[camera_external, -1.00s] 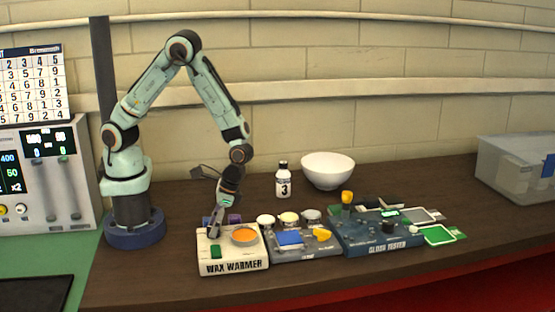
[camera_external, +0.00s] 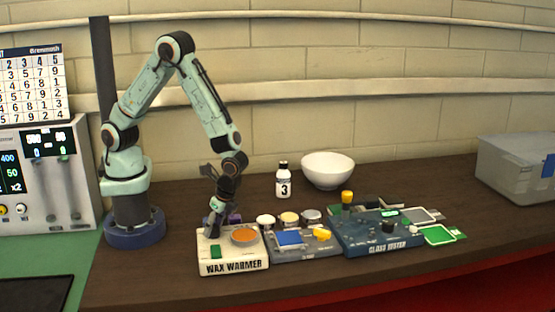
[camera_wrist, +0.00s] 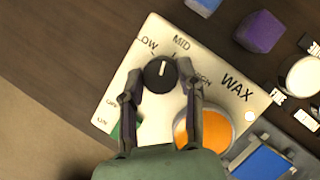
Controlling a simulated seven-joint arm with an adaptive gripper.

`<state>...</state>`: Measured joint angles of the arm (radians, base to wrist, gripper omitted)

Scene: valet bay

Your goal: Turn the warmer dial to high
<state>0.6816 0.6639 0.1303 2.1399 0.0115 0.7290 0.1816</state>
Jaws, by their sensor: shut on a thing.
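The wax warmer (camera_external: 233,262) is a cream box with an orange wax pot (camera_external: 244,236) and a green switch (camera_external: 215,252). In the wrist view its black dial (camera_wrist: 160,74) has a white pointer line aimed up in the picture, between the LOW and MID labels. The HIGH label is partly hidden by a finger. My gripper (camera_external: 211,232) is at the warmer's back left, fingers pointing down. In the wrist view my gripper (camera_wrist: 160,95) has one finger on each side of the dial and is shut on it. The external view hides the dial behind the fingers.
A purple block (camera_wrist: 260,31) sits just behind the warmer. A tray with a blue pad (camera_external: 289,239) and the gloss tester (camera_external: 378,241) stand to the right. A numbered bottle (camera_external: 283,181) and white bowl (camera_external: 328,170) are behind. The counter's right side has free room.

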